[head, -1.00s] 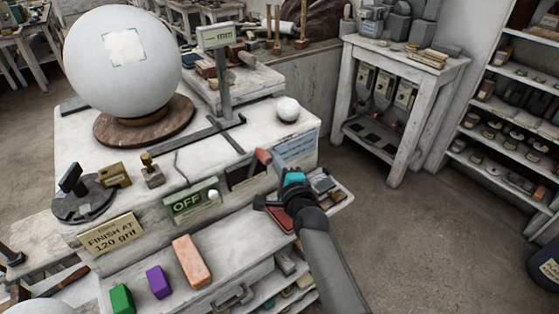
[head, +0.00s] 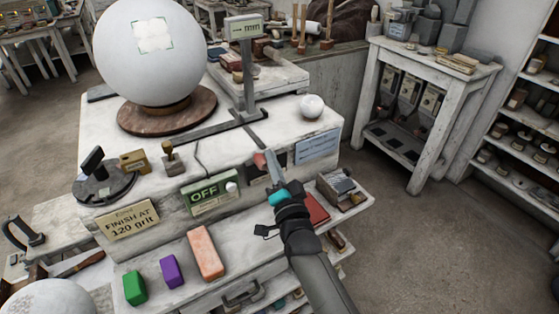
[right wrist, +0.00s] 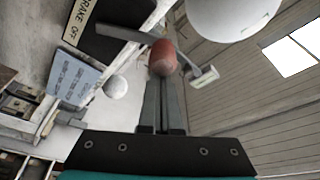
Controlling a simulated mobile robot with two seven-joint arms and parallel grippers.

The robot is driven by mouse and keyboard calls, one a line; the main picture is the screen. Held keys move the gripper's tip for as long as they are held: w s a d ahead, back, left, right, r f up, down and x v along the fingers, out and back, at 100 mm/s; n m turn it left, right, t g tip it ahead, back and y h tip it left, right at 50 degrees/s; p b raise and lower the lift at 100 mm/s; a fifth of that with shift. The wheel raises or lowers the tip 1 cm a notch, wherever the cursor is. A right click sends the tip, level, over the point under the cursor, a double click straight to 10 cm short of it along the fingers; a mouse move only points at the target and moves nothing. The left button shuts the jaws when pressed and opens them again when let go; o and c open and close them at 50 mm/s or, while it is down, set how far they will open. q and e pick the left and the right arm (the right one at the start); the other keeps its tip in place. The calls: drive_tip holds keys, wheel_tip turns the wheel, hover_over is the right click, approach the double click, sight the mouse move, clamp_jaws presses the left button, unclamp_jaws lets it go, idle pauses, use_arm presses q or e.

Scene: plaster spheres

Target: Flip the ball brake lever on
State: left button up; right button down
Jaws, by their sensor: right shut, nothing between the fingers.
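The brake lever's red knob (head: 259,160) sticks out from the front of the white plaster-topped bench, right of a green OFF sign (head: 211,194). In the right wrist view the red knob (right wrist: 163,57) sits on a grey lever arm beside a dark plate marked BRAKE OFF (right wrist: 82,20). My right gripper (head: 272,168) is shut and empty, its fingertips right at the knob. In the right wrist view its fingers (right wrist: 161,85) end at the knob's near side; I cannot tell whether they touch it. A large white ball (head: 148,50) rests on a round brown base. My left gripper is not in view.
A small white ball (head: 312,106) sits near the bench's right corner. A blue card (head: 317,147) hangs right of the lever. Orange (head: 206,253), purple (head: 172,271) and green (head: 135,288) blocks lie on the lower shelf. A tray of tools is right of my gripper.

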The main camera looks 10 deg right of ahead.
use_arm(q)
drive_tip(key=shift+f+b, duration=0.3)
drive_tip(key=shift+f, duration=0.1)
use_arm(e)
drive_tip(key=shift+s+a+f+n+y, duration=0.2)
drive_tip(key=shift+a+n+y, duration=0.3)
drive_tip(key=shift+n, duration=0.5)
drive_tip(key=shift+a, duration=0.1)
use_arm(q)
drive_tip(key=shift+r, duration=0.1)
